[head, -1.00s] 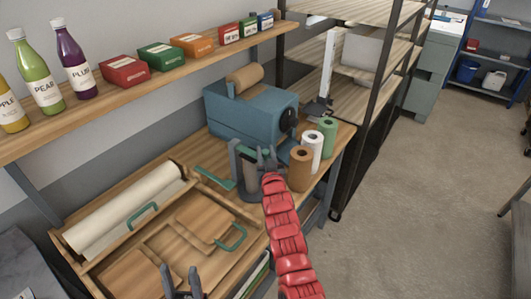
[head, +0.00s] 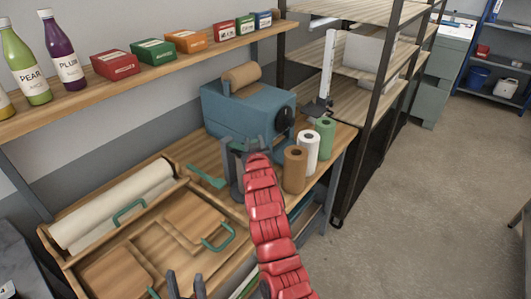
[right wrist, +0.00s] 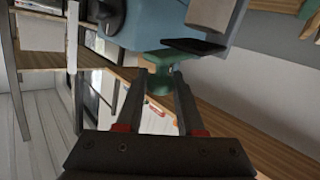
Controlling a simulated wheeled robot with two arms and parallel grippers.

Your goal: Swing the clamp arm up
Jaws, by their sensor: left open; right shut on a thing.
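The clamp stands at the bench edge in front of the blue machine, with a dark grey post (head: 237,178) and green at its top. My right gripper (head: 258,147), on the red arm, is at the top of the post and partly hides it. In the right wrist view its fingers are closed around a green part, the clamp arm (right wrist: 158,74), which shows between and beyond the fingertips. How far the clamp arm is tilted cannot be told. My left gripper (head: 186,279) is open and empty at the bottom of the head view, over the bench front.
The blue machine (head: 240,112) stands just behind the clamp. Brown (head: 295,172), white (head: 308,148) and green (head: 325,138) rolls stand close on the right. A wooden tray (head: 70,262) with a paper roll (head: 110,205) lies left. A shelf with boxes and bottles runs above.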

